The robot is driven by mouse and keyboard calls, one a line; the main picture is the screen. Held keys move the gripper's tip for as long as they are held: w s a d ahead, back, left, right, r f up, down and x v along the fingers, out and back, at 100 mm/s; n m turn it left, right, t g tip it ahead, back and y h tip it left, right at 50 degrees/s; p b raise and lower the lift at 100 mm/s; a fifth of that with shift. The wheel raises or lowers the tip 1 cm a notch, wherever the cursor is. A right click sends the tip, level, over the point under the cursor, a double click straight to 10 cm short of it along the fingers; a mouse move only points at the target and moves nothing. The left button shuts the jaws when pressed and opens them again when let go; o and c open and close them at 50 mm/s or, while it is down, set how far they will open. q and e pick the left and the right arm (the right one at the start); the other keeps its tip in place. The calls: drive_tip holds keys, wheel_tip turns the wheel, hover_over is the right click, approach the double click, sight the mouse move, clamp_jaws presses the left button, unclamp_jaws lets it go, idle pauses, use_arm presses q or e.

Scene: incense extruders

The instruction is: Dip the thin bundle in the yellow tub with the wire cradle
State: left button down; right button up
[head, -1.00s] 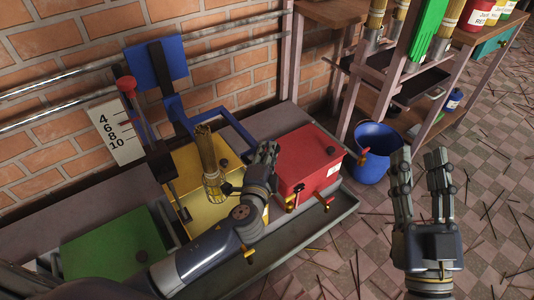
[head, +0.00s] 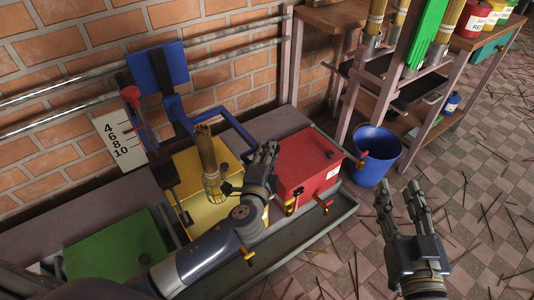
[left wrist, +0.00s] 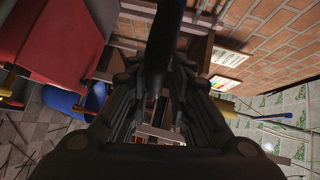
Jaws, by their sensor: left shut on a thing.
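The thin bundle (head: 206,150) of sticks stands nearly upright over the yellow tub (head: 184,164). Its lower end sits in the wire cradle (head: 213,188), inside the tub's outline; how deep it reaches I cannot tell. My left gripper (head: 264,156) is just right of the cradle, its fingers closed. It appears shut on the cradle's dark handle, mostly hidden by the fingers. In the left wrist view a dark rod (left wrist: 165,45) runs between the closed fingers. My right gripper (head: 402,196) is open and empty, over the floor at the right.
A red tub (head: 307,160) stands right of the yellow one, a green tub (head: 115,248) left. A card (head: 119,141) marked 4, 6, 8, 10 and a blue panel (head: 158,66) stand behind. A blue bucket (head: 374,158) and a rack with bundles stand further right.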

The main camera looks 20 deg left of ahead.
use_arm(q)
drive_tip(key=shift+d, duration=0.3)
drive_tip(key=c, duration=1.6)
unclamp_jaws()
drive_tip(key=shift+s, duration=0.1)
drive_tip(key=shift+a, duration=0.1)
drive_tip(key=s+d+r, duration=0.1)
drive_tip(key=s, duration=1)
drive_tip(key=shift+s+d+r, duration=0.15)
drive_tip(key=shift+s+r, duration=0.2)
drive_tip(key=shift+s, duration=0.05)
